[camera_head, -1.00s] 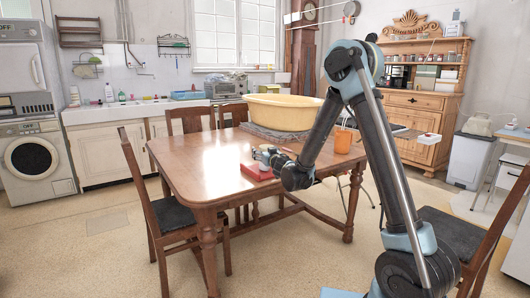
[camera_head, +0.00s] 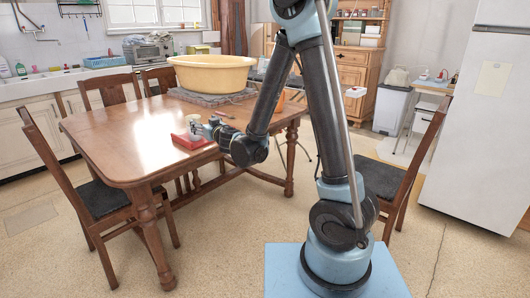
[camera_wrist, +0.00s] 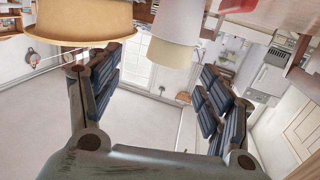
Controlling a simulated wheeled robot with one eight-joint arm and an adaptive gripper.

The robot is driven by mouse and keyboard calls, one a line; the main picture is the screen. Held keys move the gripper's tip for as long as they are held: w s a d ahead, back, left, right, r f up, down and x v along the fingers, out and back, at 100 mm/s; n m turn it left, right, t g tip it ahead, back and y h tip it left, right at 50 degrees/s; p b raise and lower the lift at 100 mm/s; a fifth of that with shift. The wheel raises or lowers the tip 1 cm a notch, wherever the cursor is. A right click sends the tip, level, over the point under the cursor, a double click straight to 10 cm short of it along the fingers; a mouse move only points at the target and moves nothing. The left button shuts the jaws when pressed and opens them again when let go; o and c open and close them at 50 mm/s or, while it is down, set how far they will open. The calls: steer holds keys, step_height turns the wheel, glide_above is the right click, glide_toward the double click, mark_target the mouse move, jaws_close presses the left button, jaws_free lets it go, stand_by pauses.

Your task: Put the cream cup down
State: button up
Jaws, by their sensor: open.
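The cream cup (camera_wrist: 176,40) is at top centre in the wrist view, where the room appears upside down. It also shows small on the brown table (camera_head: 110,148) in the head view (camera_head: 195,119), close to my gripper (camera_head: 207,128). My gripper's fingers (camera_wrist: 160,62) are open and spread to either side of the cup, with visible gaps between them and it. The cup appears upright on the table. Its contact with the tabletop is too small to see clearly.
A red object (camera_head: 192,140) lies at the table edge beside my gripper. A large yellow basin (camera_head: 212,73) stands on a grey mat (camera_head: 212,97) at the back of the table. Chairs surround the table; a white fridge (camera_head: 480,125) stands at right. The table's left half is clear.

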steer(key=w+d+r+m+h, duration=0.15)
steer(key=d+h, duration=0.25)
steer(key=d, duration=0.6)
steer(key=w+d+r+m+h, duration=0.1)
steer(key=w+d+m+h, duration=0.15)
steer(key=d, duration=0.75)
steer(key=s+d+f+m+g+h, duration=0.1)
steer(key=s+d+h, duration=0.15)
steer(key=d, duration=0.55)
steer(key=s+d+f+m+g+h, duration=0.15)
steer(key=s+d, duration=0.25)
steer(key=d, duration=0.4)
steer(key=s+d+f+g+h, duration=0.1)
steer(key=s+d+f+g, duration=0.1)
steer(key=s+d, duration=0.3)
steer(key=s+d+f+g+h, duration=0.1)
steer(key=s+d+f+g, duration=0.25)
steer(key=s, duration=0.35)
steer(key=s+f+g+y, duration=0.1)
steer(key=s+f+g, duration=0.1)
steer(key=s, duration=0.6)
steer(key=s+d+f+g+y, duration=0.1)
steer(key=s+f+g, duration=0.1)
steer(key=s, duration=0.7)
steer(key=shift+s+d+f, duration=0.2)
steer(key=shift+s+f, duration=0.05)
steer(key=shift+f, duration=0.15)
steer(key=shift+y, duration=0.25)
steer(key=shift+w+f, duration=0.2)
steer(key=shift+w, duration=0.3)
